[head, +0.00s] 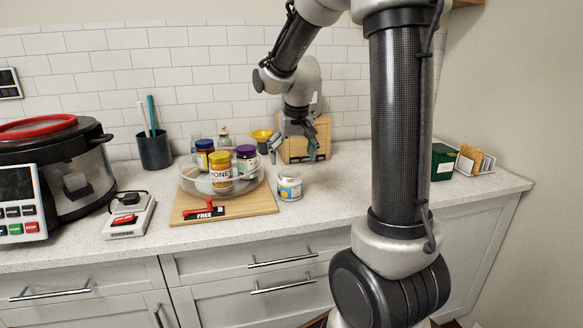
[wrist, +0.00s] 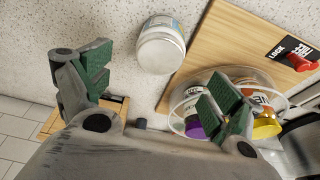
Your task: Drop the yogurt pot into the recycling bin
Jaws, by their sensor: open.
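The yogurt pot seems to be the small white tub with a blue and yellow label (head: 289,185). It stands upright on the counter, right of the clear round tray. In the wrist view the white pot (wrist: 161,48) lies beyond the fingertips, between them from side to side. My gripper (head: 294,146) is open and empty above the counter, behind and above the pot, not touching it. Its two green-padded fingers (wrist: 160,88) are spread wide in the wrist view. I cannot make out a recycling bin in either view.
A clear round tray (head: 188,184) with several jars sits on a wooden board (head: 262,203) close left of the pot. A red-handled lock tag (head: 205,211) lies on the board. A wooden box (head: 318,130) stands behind my gripper. Counter right of the pot is clear.

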